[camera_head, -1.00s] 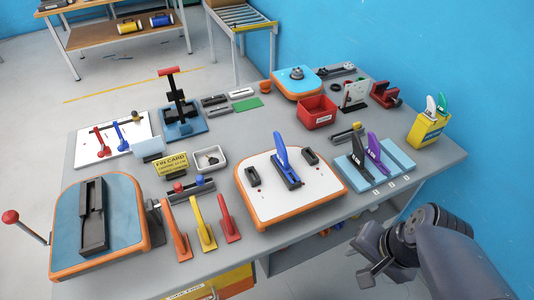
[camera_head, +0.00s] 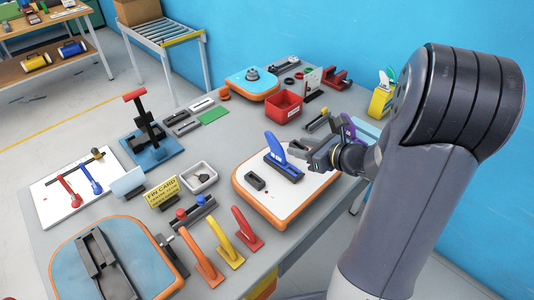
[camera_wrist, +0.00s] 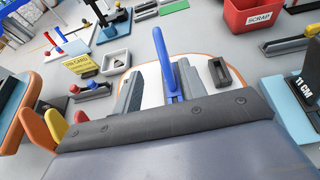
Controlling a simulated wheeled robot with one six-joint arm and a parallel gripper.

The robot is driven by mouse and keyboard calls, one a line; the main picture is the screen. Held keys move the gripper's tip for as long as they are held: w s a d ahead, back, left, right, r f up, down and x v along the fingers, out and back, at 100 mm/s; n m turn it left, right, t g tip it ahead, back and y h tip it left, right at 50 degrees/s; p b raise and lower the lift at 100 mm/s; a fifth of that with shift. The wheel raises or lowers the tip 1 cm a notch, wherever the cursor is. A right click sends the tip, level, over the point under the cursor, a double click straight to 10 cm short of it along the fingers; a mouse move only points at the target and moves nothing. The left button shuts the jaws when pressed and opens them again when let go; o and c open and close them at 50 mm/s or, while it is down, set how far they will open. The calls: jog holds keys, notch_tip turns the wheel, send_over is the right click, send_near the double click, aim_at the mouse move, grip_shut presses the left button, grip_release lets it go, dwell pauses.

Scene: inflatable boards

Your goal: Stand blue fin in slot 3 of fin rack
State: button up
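The blue fin (camera_head: 275,147) stands up from a blue-and-dark base on the white board with an orange edge (camera_head: 247,190). My gripper (camera_head: 305,152) is open and empty, just right of the fin in the head view. The light blue fin rack (camera_head: 371,130) is mostly hidden behind my arm, with a purple fin (camera_head: 347,128) partly visible. Its light blue edge shows at the right of the wrist view (camera_wrist: 282,108). Slot 3 cannot be made out.
Red, yellow and orange fins (camera_head: 222,243) stand at the table's front. A red scrap bin (camera_head: 284,107) and an orange-edged blue board (camera_head: 252,83) stand behind.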

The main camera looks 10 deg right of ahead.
aim_at(278, 142)
jog(key=p+x, duration=0.2)
jog(key=x, duration=0.8)
jog(key=shift+d+f, duration=0.15)
jog(key=shift+s, duration=0.1)
grip_shut()
